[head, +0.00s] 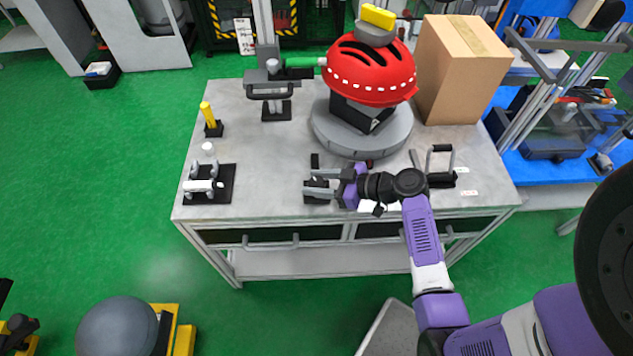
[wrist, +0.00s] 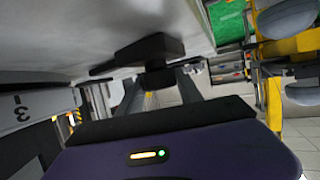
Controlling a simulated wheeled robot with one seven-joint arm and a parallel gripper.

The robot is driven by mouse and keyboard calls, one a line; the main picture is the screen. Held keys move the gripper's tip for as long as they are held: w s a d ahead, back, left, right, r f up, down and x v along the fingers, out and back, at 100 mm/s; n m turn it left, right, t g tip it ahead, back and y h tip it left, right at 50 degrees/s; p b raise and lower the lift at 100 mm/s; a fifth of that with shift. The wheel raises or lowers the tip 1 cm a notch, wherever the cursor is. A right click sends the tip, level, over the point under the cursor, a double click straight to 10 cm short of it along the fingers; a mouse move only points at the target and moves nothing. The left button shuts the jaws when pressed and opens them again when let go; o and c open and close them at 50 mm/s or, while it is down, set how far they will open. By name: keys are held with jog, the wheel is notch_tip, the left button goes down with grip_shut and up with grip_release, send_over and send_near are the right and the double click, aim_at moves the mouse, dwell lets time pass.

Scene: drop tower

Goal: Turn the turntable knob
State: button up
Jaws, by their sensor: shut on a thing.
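The turntable is a round grey disc (head: 335,138) on the table, and its edge with a number mark (wrist: 22,112) shows at the left of the wrist view. It bears a black block and a red helmet (head: 370,75). My gripper (head: 318,187) is low over the table in front of the turntable, reaching left. In the wrist view its fingers (wrist: 158,92) are shut on a black knob (wrist: 152,47) with a wide bar-shaped top. In the head view the knob is mostly hidden by my gripper.
A cardboard box (head: 455,75) stands behind right of the turntable. A black handle (head: 440,165) is right of my wrist. A clamp stand with a green part (head: 300,62), a yellow post (head: 208,113) and a black-based fixture (head: 225,178) stand left.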

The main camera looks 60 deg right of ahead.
jog(key=shift+a+m+h, duration=0.1)
jog(key=shift+m+h, duration=1.2)
jog(key=shift+h, duration=0.1)
jog(key=shift+r+m+h+p, duration=0.15)
jog(key=shift+m+h+p, duration=0.8)
jog(key=shift+m+h, duration=0.5)
jog(key=shift+m+h+p, duration=0.35)
jog(key=shift+h+p, duration=0.4)
jog(key=shift+m+g+h+p, duration=1.1)
jog(key=shift+m+h+p, duration=0.8)
jog(key=shift+p, duration=1.15)
jog(key=shift+s+f+m+g+h+p, duration=0.1)
jog(key=shift+f+m+g+h+p, duration=0.1)
jog(key=shift+m+g+h+p, duration=0.4)
jog(key=shift+f+m+g+h, duration=0.15)
jog(key=shift+m+g+h, duration=0.6)
jog(key=shift+m, duration=0.25)
